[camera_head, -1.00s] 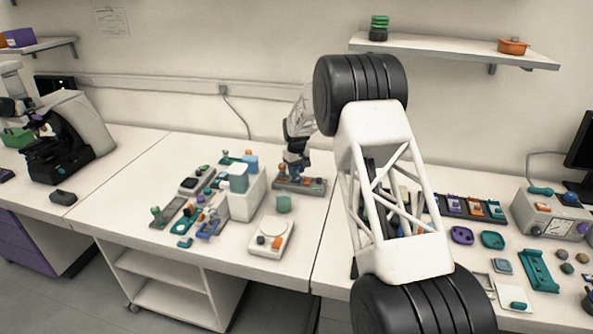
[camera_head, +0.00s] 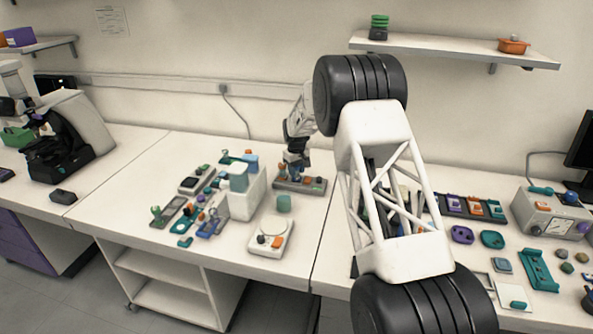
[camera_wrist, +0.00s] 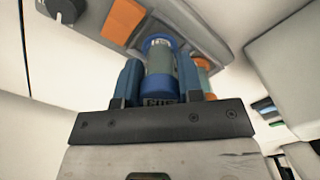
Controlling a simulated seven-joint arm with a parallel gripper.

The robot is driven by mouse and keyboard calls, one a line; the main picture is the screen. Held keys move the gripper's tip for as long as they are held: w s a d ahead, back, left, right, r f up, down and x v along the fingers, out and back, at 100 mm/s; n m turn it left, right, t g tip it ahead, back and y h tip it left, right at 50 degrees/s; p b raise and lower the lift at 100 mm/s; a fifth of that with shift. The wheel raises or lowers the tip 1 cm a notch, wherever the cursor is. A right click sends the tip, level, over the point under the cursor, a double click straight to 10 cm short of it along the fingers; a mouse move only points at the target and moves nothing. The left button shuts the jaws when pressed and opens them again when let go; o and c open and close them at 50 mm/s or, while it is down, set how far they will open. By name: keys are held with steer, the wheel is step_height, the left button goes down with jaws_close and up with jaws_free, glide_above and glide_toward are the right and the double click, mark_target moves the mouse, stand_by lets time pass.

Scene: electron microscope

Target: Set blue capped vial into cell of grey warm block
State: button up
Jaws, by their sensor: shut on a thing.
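The grey block (camera_head: 312,187) sits on the bench against the wall side, right of the white box. It also shows in the wrist view (camera_wrist: 205,32), with an orange square on its face and a dark knob at one end. My gripper (camera_wrist: 160,82) is shut on the blue capped vial (camera_wrist: 160,62), which stands between its two blue fingers. In the head view my gripper (camera_head: 294,168) is low over the left part of the block. The vial's far end is hidden, so I cannot tell whether it is inside a cell. An orange-topped vial (camera_wrist: 205,66) stands just beside the right finger.
A white box (camera_head: 245,202) with blue-topped bottles stands left of the block. Small racks and parts crowd the bench at left. My arm hides part of the right bench.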

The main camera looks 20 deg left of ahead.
steer(key=shift+f, duration=0.3)
stand_by(0.7)
stand_by(0.4)
steer(key=o, duration=1.4)
steer(key=shift+r, duration=0.1)
steer(key=shift+r, duration=3.65)
